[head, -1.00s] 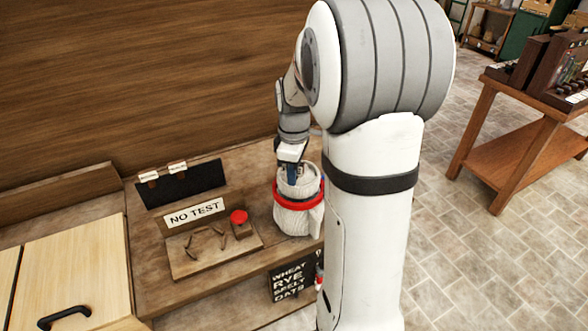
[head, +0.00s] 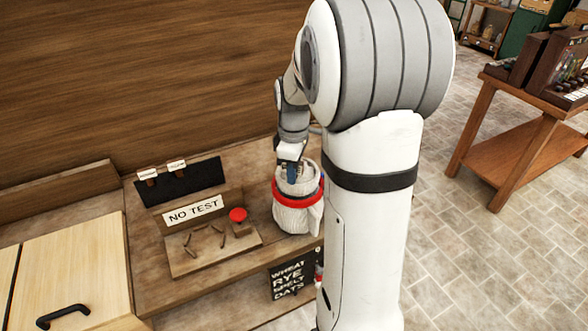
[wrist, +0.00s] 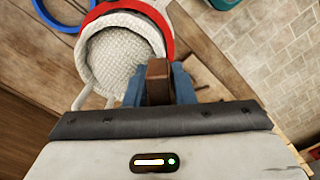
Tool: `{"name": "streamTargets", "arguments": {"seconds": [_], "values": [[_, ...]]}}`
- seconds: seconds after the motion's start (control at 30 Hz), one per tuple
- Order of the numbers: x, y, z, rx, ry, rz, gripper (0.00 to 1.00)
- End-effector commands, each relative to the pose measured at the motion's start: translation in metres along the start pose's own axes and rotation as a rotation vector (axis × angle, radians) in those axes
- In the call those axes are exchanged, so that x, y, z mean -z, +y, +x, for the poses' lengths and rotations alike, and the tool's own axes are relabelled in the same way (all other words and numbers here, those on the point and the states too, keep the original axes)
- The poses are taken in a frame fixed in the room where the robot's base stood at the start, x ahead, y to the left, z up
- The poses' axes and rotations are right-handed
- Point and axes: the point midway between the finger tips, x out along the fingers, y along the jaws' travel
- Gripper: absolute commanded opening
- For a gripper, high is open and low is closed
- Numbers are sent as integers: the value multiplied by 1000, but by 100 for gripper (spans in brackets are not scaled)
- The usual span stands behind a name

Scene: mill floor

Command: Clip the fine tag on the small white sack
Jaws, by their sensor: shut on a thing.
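The small white sack (head: 292,218) stands open-topped on the bench with a red band (head: 283,198) around its upper part. In the wrist view, the sack's pale woven inside (wrist: 118,62) and part of the red band (wrist: 160,20) show. My gripper (head: 291,172) is over the sack's mouth. In the wrist view, my gripper (wrist: 160,85) is shut on a brown clip-like piece (wrist: 158,72), at or near the sack's rim. I cannot tell whether the piece touches the rim. No writing on it shows, so which tag it is stays unclear.
Two white tags with brown clips (head: 177,165) hang on a black board (head: 180,186). A "NO TEST" sign (head: 195,211), a red button (head: 238,215) and a wooden plate (head: 210,253) are left of the sack. A wooden table (head: 525,150) stands right.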

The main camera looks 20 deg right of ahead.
Motion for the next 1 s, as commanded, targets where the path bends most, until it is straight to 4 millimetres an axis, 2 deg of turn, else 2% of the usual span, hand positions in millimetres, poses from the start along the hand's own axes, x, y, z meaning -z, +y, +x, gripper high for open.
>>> {"name": "streamTargets", "arguments": {"seconds": [0.47, 1.0], "values": [[0, 0, 1, 0, 0, -1, 1], [1, -1, 19, 1, 0, -2, 1]]}}
